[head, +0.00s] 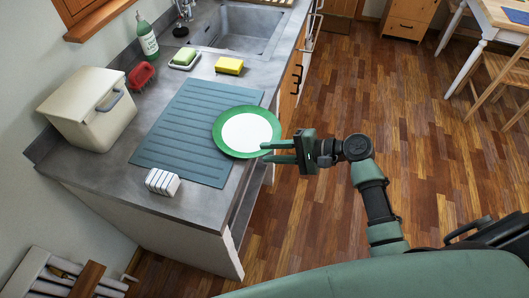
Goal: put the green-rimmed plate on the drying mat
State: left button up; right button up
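The green-rimmed plate (246,134) is level, with a white middle. In the head view it covers the right edge of the blue-grey drying mat (185,130) and reaches the counter's front edge. I cannot tell whether it rests there or is slightly above. My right gripper (263,152) comes in from the right, at the plate's lower right rim. Its two green fingers are visibly apart, with one overlapping the rim in the picture. I cannot tell whether they touch the plate. My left gripper is not in view.
A yellow sponge (229,65), a soap dish (185,60), a red item (140,75) and a green bottle (147,36) stand beyond, near the sink (242,28).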

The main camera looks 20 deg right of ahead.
jog(key=b+v, duration=0.1)
jog(key=v, duration=0.9)
jog(key=shift+f, duration=0.15)
